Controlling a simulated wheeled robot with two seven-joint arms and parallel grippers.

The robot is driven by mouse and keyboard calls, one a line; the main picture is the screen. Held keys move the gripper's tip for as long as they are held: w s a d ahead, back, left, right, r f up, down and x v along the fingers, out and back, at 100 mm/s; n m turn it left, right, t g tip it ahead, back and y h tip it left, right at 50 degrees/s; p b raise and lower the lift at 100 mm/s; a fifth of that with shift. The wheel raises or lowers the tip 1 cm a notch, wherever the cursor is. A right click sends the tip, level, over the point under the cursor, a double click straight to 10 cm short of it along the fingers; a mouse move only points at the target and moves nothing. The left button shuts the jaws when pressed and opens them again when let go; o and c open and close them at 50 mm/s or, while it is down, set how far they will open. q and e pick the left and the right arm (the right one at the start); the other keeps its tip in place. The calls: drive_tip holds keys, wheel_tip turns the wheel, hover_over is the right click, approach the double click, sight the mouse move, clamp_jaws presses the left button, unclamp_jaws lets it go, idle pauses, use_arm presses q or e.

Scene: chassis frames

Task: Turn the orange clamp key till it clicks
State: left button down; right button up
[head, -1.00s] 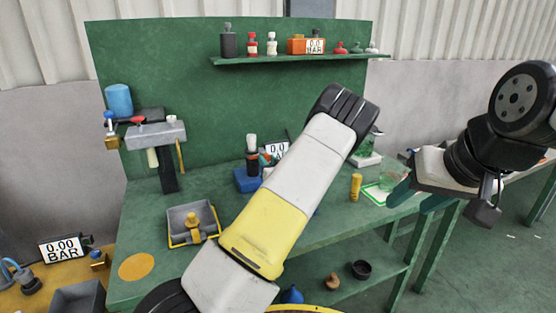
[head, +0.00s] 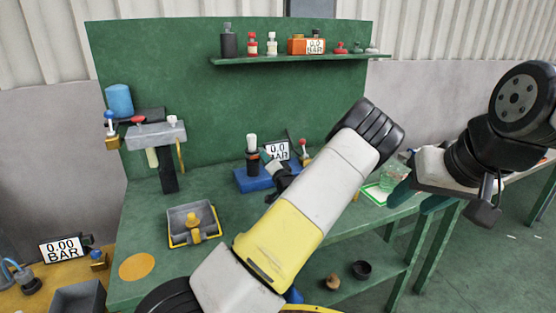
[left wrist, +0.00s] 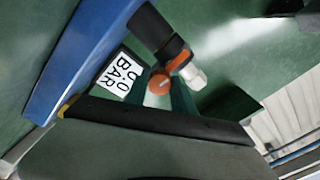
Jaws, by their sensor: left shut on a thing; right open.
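In the left wrist view the orange clamp key (left wrist: 158,83) shows as a round orange end between the fingers of my left gripper (left wrist: 160,92), which is shut on it. Beside it are an orange band, a pale faceted knob (left wrist: 196,77) and a black cylinder (left wrist: 152,25). In the head view my left gripper (head: 268,163) is at the blue fixture (head: 250,182) on the bench, right of an upright black cylinder with a white top (head: 252,142). The key cannot be made out there. My right gripper (head: 418,197) is open and empty at the right, beside the bench.
A gauge display (head: 278,150) reading 0.0 BAR stands behind the fixture. A grey tray (head: 184,219) with a yellow piece sits at the left of the bench (head: 165,260). A small hammer-shaped stand (head: 157,136) is further back. A shelf (head: 300,59) holds bottles.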

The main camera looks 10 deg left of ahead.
use_arm(q)
drive_tip(key=shift+f+m, duration=0.1)
drive_tip(key=shift+m, duration=0.8)
drive_tip(key=c, duration=1.1)
unclamp_jaws()
drive_tip(key=shift+o, duration=0.2)
